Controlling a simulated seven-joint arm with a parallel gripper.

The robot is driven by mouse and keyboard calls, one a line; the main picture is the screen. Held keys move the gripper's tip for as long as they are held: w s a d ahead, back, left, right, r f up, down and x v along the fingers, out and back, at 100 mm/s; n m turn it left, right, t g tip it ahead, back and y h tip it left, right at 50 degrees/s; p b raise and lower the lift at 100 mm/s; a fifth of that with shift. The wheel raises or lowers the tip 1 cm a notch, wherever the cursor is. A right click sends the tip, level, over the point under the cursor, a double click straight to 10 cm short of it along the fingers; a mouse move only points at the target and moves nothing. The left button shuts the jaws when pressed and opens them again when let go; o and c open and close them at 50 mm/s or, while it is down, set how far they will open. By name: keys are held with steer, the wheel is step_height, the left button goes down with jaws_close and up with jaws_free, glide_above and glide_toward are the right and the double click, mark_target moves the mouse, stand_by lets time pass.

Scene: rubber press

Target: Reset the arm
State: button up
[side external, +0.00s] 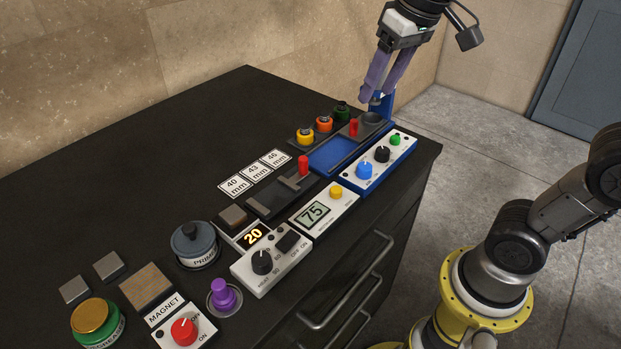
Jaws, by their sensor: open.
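My gripper (376,97) shows at the upper right in the side external view. It points down, with purple fingers, above the far right end of the black bench (120,160).
A blue tray (333,156), a blue control box (372,165) and yellow, orange and green knobs lie below the gripper. Several devices, including a grey primer pot (194,243) and a purple knob (223,294), fill the near side. The bench's left back is clear.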

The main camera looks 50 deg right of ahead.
steer(key=s+f+n+t, duration=0.2)
steer(key=s+f, duration=0.7)
steer(key=s, duration=0.2)
steer(key=shift+s+d, duration=0.2)
steer(key=shift+s, duration=0.15)
